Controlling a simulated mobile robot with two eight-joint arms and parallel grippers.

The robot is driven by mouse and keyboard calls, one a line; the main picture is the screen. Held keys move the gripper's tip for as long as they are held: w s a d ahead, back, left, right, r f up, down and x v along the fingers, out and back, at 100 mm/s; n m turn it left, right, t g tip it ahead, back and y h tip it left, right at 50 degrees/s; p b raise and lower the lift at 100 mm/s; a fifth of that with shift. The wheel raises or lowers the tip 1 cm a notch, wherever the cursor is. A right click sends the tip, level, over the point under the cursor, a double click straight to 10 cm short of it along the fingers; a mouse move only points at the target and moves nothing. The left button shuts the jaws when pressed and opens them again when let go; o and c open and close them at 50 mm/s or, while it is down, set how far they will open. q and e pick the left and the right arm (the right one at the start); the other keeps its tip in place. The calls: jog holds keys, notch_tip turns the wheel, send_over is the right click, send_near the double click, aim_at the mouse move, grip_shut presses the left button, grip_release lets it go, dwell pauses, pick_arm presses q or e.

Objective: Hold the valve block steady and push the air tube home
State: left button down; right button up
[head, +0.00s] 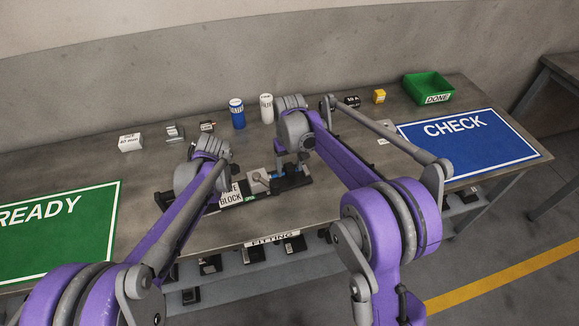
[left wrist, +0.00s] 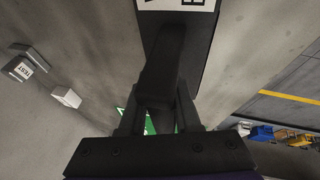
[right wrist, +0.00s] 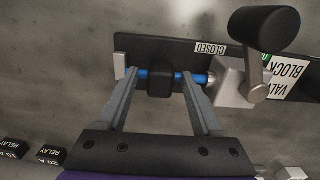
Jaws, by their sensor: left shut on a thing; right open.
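The metal valve block (right wrist: 235,86) sits on a dark base plate (right wrist: 145,46) with VALVE BLOCK and CLOSED labels. A lever with a black knob (right wrist: 258,30) stands over it. The blue air tube (right wrist: 143,74) lies along the plate, its right end at the block's collar; I cannot tell how deep it sits. A black piece (right wrist: 160,80) covers its middle. My right gripper (right wrist: 157,76) is open, its fingers either side of that black piece. My left gripper (left wrist: 160,102) is shut on a dark handle (left wrist: 166,65) at the plate's labelled end; my arm hides this in the head view.
A green READY mat (head: 55,228) lies left and a blue CHECK mat (head: 468,142) right. A green DONE bin (head: 428,86) stands at the back right. A blue can (head: 237,115), a white can (head: 267,108) and small boxes line the back.

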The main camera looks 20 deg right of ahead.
jog(key=shift+f, duration=0.1)
grip_shut()
dwell(0.3)
dwell(1.1)
